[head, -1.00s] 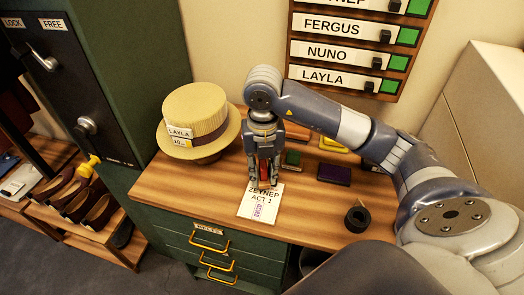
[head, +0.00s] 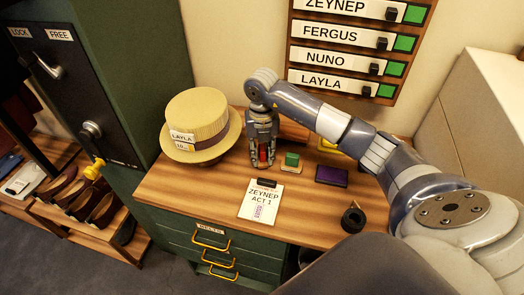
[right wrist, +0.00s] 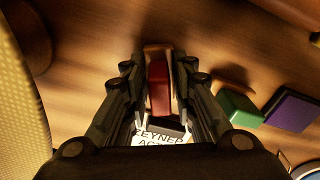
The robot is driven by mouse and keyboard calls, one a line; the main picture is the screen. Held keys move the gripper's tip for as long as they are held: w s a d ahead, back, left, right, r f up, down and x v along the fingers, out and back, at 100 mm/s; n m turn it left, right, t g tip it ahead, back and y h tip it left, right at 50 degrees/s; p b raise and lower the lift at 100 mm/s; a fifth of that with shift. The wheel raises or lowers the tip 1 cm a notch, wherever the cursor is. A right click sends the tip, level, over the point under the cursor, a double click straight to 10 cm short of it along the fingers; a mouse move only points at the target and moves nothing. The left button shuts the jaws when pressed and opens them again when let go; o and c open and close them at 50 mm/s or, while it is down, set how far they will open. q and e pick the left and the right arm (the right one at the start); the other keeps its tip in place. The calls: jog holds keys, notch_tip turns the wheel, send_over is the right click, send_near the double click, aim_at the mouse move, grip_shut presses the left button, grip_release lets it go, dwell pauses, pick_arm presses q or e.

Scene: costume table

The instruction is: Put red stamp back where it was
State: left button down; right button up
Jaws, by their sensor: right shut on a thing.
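My right gripper (head: 262,162) points down at the table and is shut on the red stamp (right wrist: 158,88). In the head view the red stamp (head: 263,155) shows as a small patch of red between the fingers; whether its base touches the table I cannot tell. A green stamp (head: 291,160) stands just right of the gripper, and it also shows in the right wrist view (right wrist: 238,108). The card reading ZEYNEP ACT 1 (head: 261,203) lies in front of the gripper, with a purple mark on its lower part. My left gripper is not in view.
A straw hat (head: 205,118) tagged LAYLA sits close left of the gripper. A dark block (head: 266,183) is at the card's top edge. The wooden front left is clear.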

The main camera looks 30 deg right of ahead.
aim_at(262, 147)
jog(key=shift+f, duration=0.1)
jog(key=shift+f, duration=0.15)
jog(key=o, duration=0.9)
jog(key=shift+c, duration=0.2)
jog(key=shift+r, duration=0.2)
notch_tip(262, 147, up, 11)
jog(key=shift+r+b, duration=0.15)
jog(key=shift+b, duration=0.9)
jog(key=shift+r, duration=0.4)
jog(key=shift+f, duration=0.15)
